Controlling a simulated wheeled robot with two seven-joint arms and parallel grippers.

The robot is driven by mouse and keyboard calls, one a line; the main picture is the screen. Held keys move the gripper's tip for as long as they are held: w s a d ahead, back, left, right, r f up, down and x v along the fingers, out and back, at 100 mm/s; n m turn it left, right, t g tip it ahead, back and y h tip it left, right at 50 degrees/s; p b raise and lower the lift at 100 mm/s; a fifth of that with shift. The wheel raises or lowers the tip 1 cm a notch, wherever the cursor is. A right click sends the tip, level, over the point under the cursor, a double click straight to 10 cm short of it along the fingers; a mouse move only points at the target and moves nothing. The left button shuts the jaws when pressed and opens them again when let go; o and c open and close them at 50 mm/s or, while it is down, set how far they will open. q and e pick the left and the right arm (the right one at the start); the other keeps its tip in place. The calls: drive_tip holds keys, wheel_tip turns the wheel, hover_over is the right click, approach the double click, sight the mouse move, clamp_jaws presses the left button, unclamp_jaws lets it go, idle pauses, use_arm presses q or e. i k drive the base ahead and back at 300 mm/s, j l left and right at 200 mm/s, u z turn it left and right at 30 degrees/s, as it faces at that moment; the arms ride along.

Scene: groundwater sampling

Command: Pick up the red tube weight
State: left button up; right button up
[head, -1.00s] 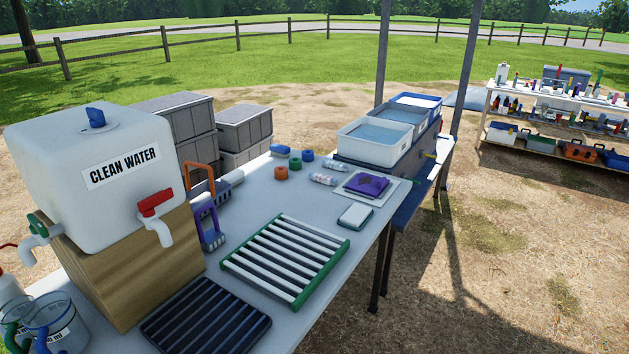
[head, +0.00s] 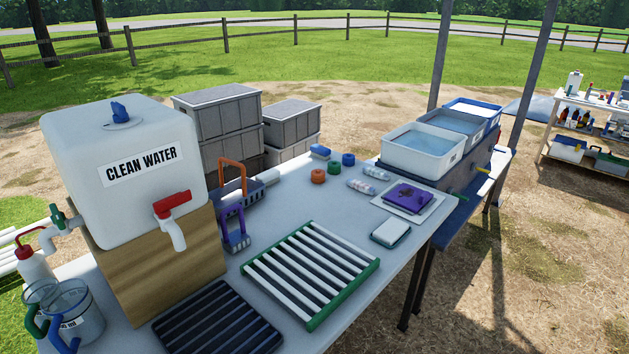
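I cannot make out a red tube weight for certain. An orange-red ring (head: 318,176) lies on the white table (head: 290,199), beside a green ring (head: 333,167) and a blue ring (head: 348,160); I cannot tell what these rings are. The far shelf (head: 585,155) at the right edge carries several small items too small to identify. Neither of my grippers is in view.
A clean water tank (head: 135,190) on a wooden block stands at left, with pitchers (head: 78,315) beside it. A green-edged rack (head: 310,270) and a black rack (head: 218,325) lie in front. Water tubs (head: 423,163) stand at back right. Dirt ground at right is open.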

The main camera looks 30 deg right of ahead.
sight(359, 186)
drive_tip(key=l+u, duration=0.2)
drive_tip(key=l, duration=0.5)
drive_tip(key=l+u, duration=0.2)
drive_tip(key=l, duration=0.5)
drive_tip(key=l+u, duration=0.2)
drive_tip(key=l, duration=0.5)
drive_tip(key=k+l+u, duration=0.2)
drive_tip(key=l, duration=0.5)
drive_tip(key=i, duration=0.05)
